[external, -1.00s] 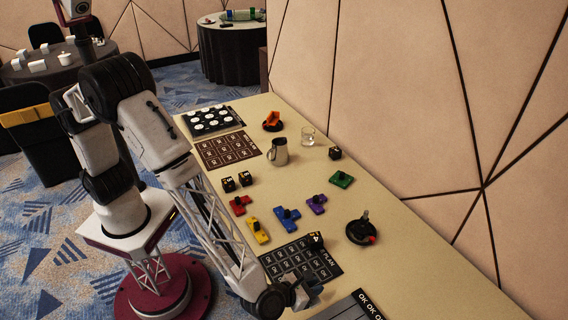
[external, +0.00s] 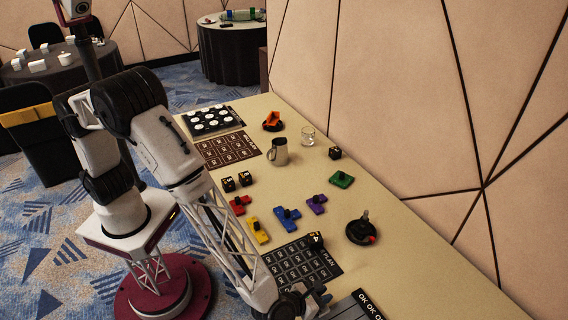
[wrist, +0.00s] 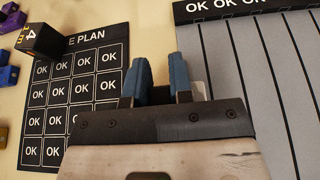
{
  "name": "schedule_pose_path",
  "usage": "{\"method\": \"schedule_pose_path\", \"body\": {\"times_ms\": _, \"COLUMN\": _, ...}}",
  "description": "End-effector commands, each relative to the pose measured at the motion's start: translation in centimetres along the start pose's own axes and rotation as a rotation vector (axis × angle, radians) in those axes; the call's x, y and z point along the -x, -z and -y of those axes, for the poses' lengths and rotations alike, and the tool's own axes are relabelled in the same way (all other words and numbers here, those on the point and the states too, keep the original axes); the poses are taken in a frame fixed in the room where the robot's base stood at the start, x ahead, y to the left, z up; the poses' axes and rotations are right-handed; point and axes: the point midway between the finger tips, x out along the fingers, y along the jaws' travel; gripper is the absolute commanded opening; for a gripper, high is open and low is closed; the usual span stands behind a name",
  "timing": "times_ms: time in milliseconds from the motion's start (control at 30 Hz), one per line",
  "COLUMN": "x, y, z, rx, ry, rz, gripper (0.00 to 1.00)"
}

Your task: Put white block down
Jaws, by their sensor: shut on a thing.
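My gripper (wrist: 160,68) has its blue fingers a small distance apart, over the gap between the plan card and the grey striped board. A small pale patch of what looks like the white block (wrist: 200,90) shows beside the right finger; the rest is hidden behind the gripper. In the external view my gripper (external: 313,298) is low over the near end of the table, and the block cannot be made out there. The black plan card (wrist: 88,72) has rows of OK cells. The striped board (wrist: 240,75) has an OK header.
A black numbered cube (external: 315,239) sits at the plan card's top edge. Red (external: 238,205), yellow (external: 257,231), blue (external: 287,218), purple (external: 317,204) and green (external: 341,179) pieces lie farther back. A joystick (external: 361,230) stands by the wall side.

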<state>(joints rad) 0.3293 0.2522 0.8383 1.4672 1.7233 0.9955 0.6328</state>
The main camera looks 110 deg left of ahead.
Motion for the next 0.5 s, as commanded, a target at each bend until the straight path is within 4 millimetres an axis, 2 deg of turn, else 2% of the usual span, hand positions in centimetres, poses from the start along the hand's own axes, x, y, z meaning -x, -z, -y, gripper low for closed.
{"method": "schedule_pose_path", "body": {"times_ms": 100, "x": -0.33, "y": 0.76, "z": 0.03, "rx": 0.001, "ry": 0.0, "rz": 0.0, "gripper": 0.0}}
{"method": "schedule_pose_path", "body": {"times_ms": 500, "x": -0.43, "y": 0.99, "z": 0.04, "rx": 0.001, "ry": 0.001, "rz": 0.001, "gripper": 0.0}}
